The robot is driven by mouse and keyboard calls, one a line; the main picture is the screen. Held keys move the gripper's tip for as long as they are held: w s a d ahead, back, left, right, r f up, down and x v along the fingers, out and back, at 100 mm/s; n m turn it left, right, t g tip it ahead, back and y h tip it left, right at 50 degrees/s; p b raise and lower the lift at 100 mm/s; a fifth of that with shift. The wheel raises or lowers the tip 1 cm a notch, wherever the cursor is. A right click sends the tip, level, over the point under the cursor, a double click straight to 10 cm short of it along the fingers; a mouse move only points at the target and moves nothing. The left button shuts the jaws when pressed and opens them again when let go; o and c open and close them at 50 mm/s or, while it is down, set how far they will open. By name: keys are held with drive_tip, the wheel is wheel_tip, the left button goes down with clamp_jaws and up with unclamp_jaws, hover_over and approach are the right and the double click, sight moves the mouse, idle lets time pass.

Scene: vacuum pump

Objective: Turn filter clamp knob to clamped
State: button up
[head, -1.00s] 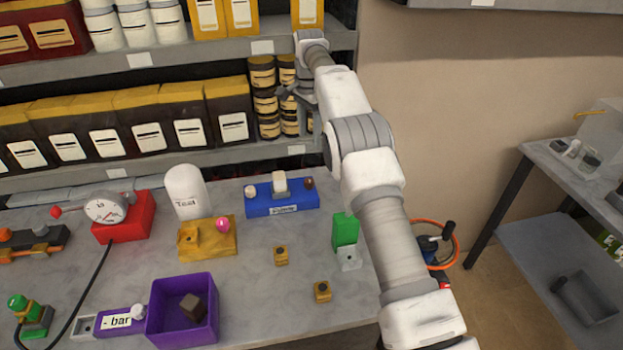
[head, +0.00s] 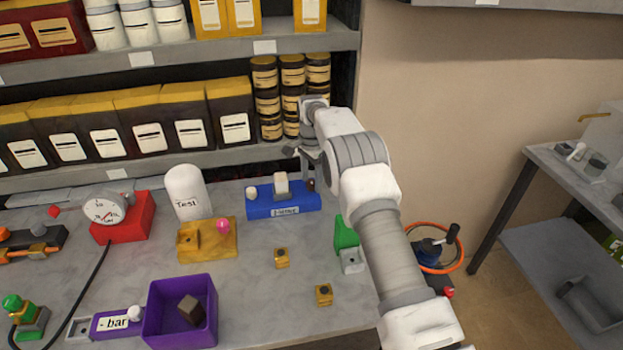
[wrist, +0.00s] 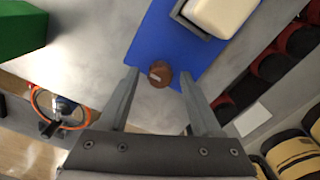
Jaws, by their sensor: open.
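A blue base (head: 268,208) on the table carries a cream block (head: 281,185), a white knob (head: 251,193) at its left and a dark brown knob (head: 310,185) at its right end. The brown knob looks like the filter clamp knob; its turn position cannot be told. In the wrist view the brown knob (wrist: 160,73) has a small pale mark on top and shows between the open fingertips, with the blue base (wrist: 152,42) beneath it. My gripper (head: 308,167) is open and points down just above the knob. Nothing is held. The wrist view also shows the gripper (wrist: 159,84).
A shelf with dark jars (head: 292,100) rises close behind the blue base. A green block (head: 341,235) stands at the right, partly hidden by my arm. A yellow block with a pink knob (head: 222,226) and a purple bin (head: 206,282) stand left and in front.

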clamp_jaws()
idle(0.3)
drive_tip(key=shift+n, duration=0.3)
drive_tip(key=n, duration=1.3)
drive_tip(key=shift+a+n, duration=0.1)
drive_tip(key=shift+n, duration=2)
